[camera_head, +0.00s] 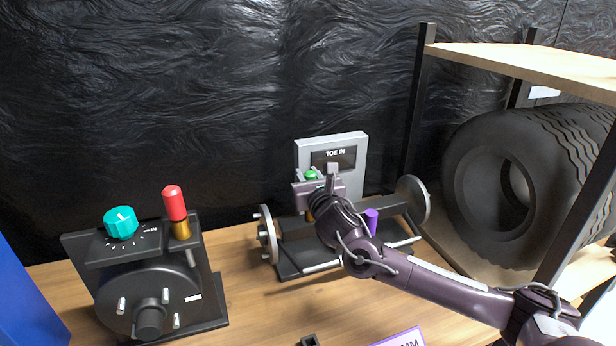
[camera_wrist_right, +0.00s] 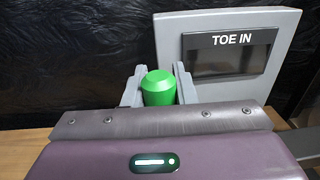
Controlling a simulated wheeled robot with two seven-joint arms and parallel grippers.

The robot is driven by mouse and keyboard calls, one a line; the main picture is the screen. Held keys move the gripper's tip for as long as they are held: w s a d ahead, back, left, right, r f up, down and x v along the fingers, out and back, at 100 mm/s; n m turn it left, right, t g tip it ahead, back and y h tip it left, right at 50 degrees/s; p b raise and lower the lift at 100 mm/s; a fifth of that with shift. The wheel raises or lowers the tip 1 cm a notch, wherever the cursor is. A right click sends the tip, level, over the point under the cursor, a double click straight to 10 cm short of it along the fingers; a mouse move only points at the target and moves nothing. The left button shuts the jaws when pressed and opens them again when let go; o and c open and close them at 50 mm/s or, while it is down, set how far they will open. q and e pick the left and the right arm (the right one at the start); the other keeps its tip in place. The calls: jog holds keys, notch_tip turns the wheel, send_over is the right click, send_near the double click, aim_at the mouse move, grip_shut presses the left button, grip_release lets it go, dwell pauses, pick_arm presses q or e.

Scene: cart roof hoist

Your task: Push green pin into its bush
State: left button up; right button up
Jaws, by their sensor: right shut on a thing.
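The green pin (camera_wrist_right: 158,88) stands upright between the two fingers of my right gripper (camera_wrist_right: 160,92), which is shut on it. In the head view only the green top of the pin (camera_head: 311,174) shows beside my right gripper (camera_head: 322,178). The pin is in front of the grey "TOE IN" display (camera_head: 358,145) on the black gauge stand. The bush under the pin is mostly hidden by my gripper and wrist; a bit of brass colour (camera_head: 309,214) shows below. I cannot tell how deep the pin sits. My left gripper is not in view.
A black fixture (camera_head: 150,290) with a teal knob (camera_head: 121,222) and a red pin (camera_head: 174,203) in a brass bush stands at left. A purple pin (camera_head: 371,220) is right of my wrist. A tyre (camera_head: 500,185) sits on the shelf at right. The front bench middle is mostly clear.

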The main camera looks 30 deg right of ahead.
dwell(0.3)
jog(key=shift+f, duration=0.15)
dwell(0.3)
jog(key=shift+f+b, duration=0.1)
jog(key=shift+b, duration=0.25)
jog(key=shift+f, duration=0.1)
